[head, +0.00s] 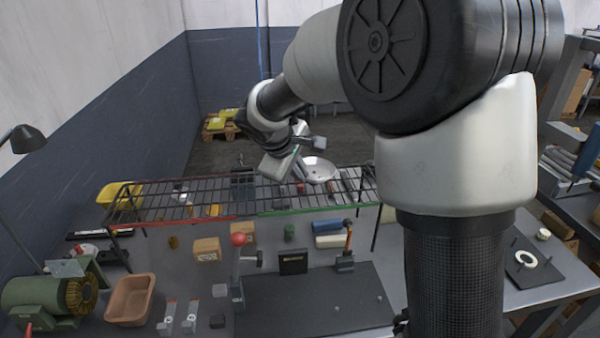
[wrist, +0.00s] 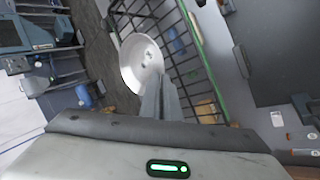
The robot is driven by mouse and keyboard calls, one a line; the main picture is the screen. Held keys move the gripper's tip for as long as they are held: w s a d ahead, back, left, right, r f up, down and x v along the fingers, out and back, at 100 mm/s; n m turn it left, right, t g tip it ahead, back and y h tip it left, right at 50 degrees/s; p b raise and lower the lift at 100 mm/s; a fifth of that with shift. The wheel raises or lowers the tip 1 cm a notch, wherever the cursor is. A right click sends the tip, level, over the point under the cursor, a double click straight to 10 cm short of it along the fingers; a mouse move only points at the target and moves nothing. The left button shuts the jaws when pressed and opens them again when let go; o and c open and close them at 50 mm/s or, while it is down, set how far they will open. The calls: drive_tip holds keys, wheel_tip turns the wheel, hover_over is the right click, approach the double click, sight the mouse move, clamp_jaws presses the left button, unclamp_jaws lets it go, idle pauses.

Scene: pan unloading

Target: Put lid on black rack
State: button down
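A round, shallow, pale lid (head: 318,169) is at the far right part of the black wire rack (head: 290,211). In the wrist view the lid (wrist: 138,62) overlaps the rack's far edge and reaches past it over the floor. My gripper (head: 300,172) is just left of the lid, above the rack. In the wrist view the fingers (wrist: 161,82) are close together at the lid's near rim and look shut on it. The exact contact is too small to make out. I cannot tell whether the lid touches the wires.
The rack's front rail is red on the left and green on the right. Beneath it are boxes (head: 207,249) and small tools. A red-knobbed lever (head: 238,240), a brown bin (head: 130,299) and a green motor (head: 45,300) stand in front.

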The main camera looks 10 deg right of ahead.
drive_tip(key=shift+f+b, duration=0.4)
drive_tip(key=c, duration=1.9)
unclamp_jaws()
drive_tip(key=shift+r, duration=0.1)
drive_tip(key=v, duration=1.7)
drive_tip(key=shift+r, duration=0.15)
drive_tip(key=s+d+f+m+y, duration=0.1)
drive_tip(key=s+d+m, duration=0.2)
drive_tip(key=s, duration=0.4)
drive_tip(key=s+d+f+m+y+p, duration=0.1)
drive_tip(key=s+d+f+m, duration=0.1)
drive_tip(key=s, duration=0.5)
drive_tip(key=s+d+f+m+y, duration=0.2)
drive_tip(key=s+d+m, duration=0.3)
drive_tip(key=s, duration=0.3)
drive_tip(key=shift+s+f+p, duration=0.15)
drive_tip(key=shift+f+p, duration=0.1)
drive_tip(key=shift+p, duration=0.1)
